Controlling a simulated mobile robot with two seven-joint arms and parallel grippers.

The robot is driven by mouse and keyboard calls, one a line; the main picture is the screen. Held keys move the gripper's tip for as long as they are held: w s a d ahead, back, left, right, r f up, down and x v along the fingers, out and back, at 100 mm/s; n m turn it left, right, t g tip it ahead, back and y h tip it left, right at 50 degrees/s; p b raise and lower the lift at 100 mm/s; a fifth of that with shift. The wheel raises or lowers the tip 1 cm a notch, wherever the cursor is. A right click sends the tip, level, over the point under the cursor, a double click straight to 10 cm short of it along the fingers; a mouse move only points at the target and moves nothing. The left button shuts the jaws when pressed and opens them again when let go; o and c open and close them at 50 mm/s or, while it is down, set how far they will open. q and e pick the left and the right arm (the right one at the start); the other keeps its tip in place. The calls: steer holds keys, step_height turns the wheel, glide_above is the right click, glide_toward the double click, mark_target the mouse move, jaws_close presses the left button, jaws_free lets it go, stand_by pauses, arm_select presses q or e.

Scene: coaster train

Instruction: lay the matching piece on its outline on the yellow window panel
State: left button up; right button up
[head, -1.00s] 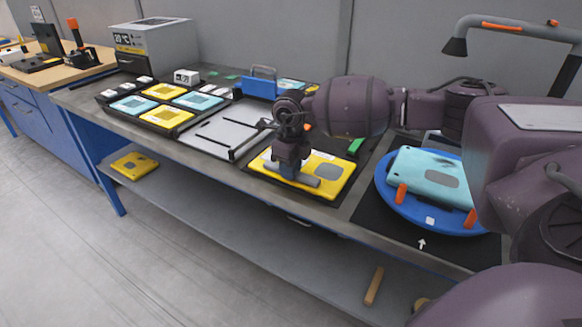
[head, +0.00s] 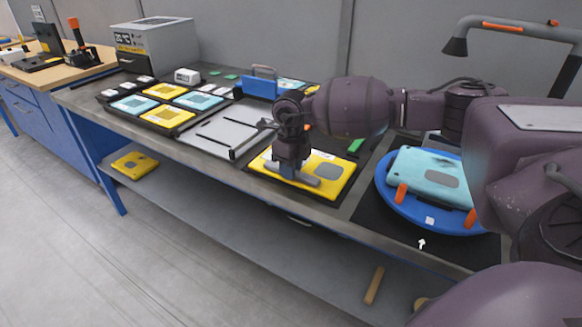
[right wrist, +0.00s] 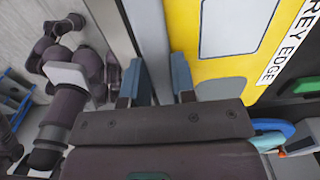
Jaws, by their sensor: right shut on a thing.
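The yellow window panel (head: 335,184) lies flat on a dark mat at the bench's front edge. A grey rounded patch (head: 328,171) shows on its right part. In the right wrist view the panel (right wrist: 215,35) fills the upper right, with a grey patch (right wrist: 222,88) and a white lettered strip. My right gripper (head: 292,172) points down over the panel's left part, shut on a grey piece (head: 305,181) low over the panel. I cannot tell whether the piece touches it. In the wrist view my fingers (right wrist: 160,82) show, but the hand hides most of what they hold. My left gripper is out of view.
A blue turntable (head: 430,218) with orange clips holds a teal panel (head: 415,170) on the right. A grey slide tray (head: 215,135) and a tray of yellow and teal panels (head: 165,118) lie left. A blue carrier (head: 260,88) stands behind.

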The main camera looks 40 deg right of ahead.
steer(key=shift+f, duration=0.15)
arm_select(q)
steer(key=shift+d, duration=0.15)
arm_select(e)
steer(key=o, duration=1)
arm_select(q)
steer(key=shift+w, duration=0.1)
arm_select(e)
steer(key=shift+r+p, duration=0.75)
steer(key=shift+r, duration=1.1)
steer(key=shift+r+p, duration=0.5)
steer(key=shift+r, duration=0.7)
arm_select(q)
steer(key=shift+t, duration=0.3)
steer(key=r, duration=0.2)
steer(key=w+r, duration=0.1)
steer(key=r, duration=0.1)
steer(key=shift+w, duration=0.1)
